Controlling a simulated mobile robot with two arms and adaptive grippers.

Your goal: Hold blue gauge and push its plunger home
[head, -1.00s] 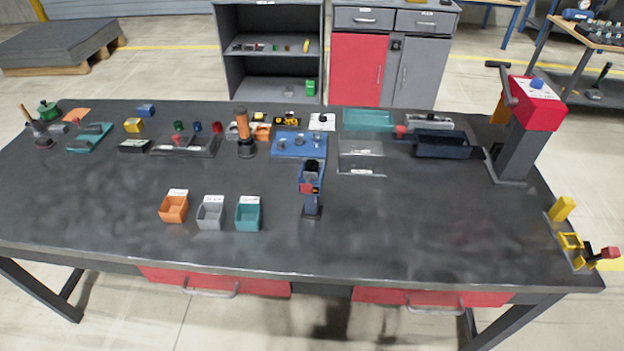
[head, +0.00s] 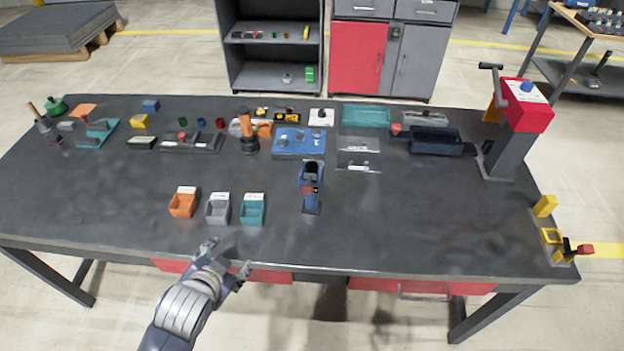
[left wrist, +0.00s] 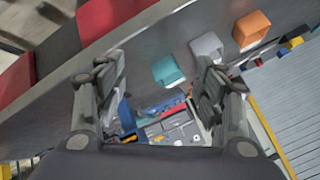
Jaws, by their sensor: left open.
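The blue gauge (head: 311,185) stands upright on the dark workbench (head: 390,225), near the middle. It has a dark round top opening and a small red part on its front, which I take to be the plunger; how far in it sits is too small to tell. My left gripper (head: 228,257) is open and empty at the bench's front edge, to the left of the gauge and nearer me. In the left wrist view a blue part, probably the gauge (left wrist: 125,115), shows between the open fingers, partly hidden. My right gripper is out of view.
Orange (head: 183,205), grey (head: 218,210) and teal (head: 252,210) bins stand left of the gauge. A blue tray (head: 299,143) lies behind it. A red-topped press (head: 525,105) stands at the right. The bench right of the gauge is clear.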

